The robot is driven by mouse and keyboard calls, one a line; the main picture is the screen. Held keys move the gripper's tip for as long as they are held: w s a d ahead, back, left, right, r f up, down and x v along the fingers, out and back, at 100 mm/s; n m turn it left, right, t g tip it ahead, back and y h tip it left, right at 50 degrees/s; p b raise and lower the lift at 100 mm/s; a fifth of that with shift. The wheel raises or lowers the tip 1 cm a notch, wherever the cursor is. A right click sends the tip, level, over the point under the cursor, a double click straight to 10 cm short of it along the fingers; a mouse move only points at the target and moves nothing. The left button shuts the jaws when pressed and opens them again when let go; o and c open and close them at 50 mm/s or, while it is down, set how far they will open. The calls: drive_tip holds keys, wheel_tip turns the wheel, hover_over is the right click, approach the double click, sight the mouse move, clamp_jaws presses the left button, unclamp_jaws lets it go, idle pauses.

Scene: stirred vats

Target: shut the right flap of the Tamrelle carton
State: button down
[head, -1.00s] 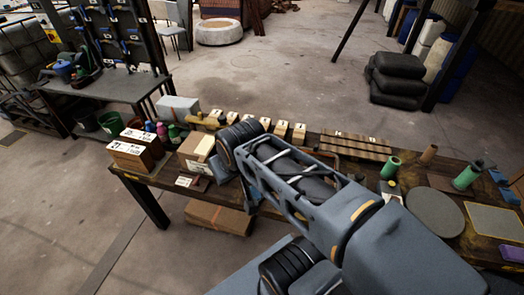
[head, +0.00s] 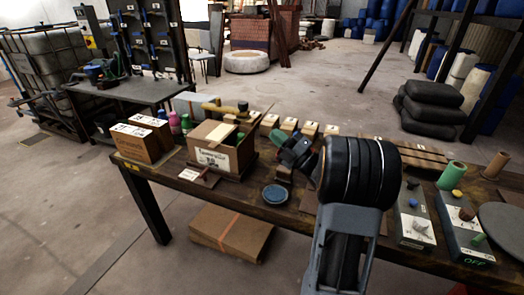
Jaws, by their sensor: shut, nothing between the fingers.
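The Tamrelle carton (head: 197,155) is a brown cardboard box with a white printed label, left of the middle of the bench in the head view. Its top shows brown and pale cardboard panels; I cannot tell exactly how the right flap stands. My gripper (head: 284,147) is dark, shut and empty. It is to the right of the carton and apart from it, with bench visible between them. The fingertips are small and hard to make out.
Two boxes (head: 135,143) stand left of the carton, with small bottles (head: 175,124) behind. A round blue dish (head: 275,194) lies in front of my gripper. Numbered wooden blocks (head: 289,125) line the back. Control boxes (head: 414,215) stand at right.

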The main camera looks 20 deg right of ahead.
drive_tip(key=s+d+f+n+g+y+b, duration=0.1)
drive_tip(key=s+f+n+y+b, duration=0.1)
drive_tip(key=s+f+n+y, duration=0.15)
drive_tip(key=w+a+r+y+p, duration=0.1)
drive_tip(key=w+a+r, duration=0.4)
drive_tip(key=w, duration=0.1)
drive_tip(key=shift+n+g+p, duration=0.3)
drive_tip(key=shift+n, duration=0.05)
drive_tip(key=shift+a+y, duration=0.1)
drive_tip(key=shift+y, duration=0.15)
